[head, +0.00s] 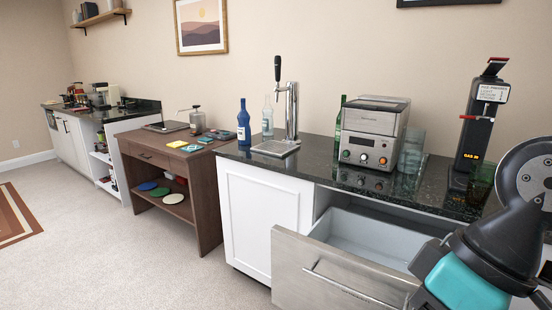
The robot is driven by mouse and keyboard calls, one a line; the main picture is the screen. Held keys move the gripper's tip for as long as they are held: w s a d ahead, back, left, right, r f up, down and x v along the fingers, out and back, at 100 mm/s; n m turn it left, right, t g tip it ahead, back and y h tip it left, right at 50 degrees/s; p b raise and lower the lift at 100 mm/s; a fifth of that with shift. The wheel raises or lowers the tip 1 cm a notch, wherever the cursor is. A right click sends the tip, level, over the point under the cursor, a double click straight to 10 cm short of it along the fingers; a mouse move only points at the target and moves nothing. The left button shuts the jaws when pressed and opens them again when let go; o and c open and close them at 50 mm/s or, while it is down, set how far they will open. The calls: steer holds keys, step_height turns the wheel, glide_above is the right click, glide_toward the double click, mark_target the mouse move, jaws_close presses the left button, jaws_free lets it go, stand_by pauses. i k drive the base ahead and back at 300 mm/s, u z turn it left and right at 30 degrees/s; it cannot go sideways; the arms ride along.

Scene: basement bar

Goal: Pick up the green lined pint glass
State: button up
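A green-tinted glass (481,184) stands on the dark counter at the right, just in front of the black dispenser tower. It looks like the green lined pint glass, but its lines are too small to make out. My arm covers the counter to its right and may hide part of it. Two clear bluish glasses (411,150) stand right of the silver machine. My gripper's fingers are not visible; only my arm's links show at the lower right.
A drawer (345,262) stands open below the counter, in front of the silver machine (372,133). The black tower (478,130) stands close behind the green glass. A beer tap (290,112) and bottles (244,122) stand further left.

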mark_target(481, 185)
steer(key=z, duration=1.6)
steer(key=i, duration=1.1)
steer(key=u, duration=0.65)
steer(key=i, duration=0.35)
steer(key=u, duration=0.4)
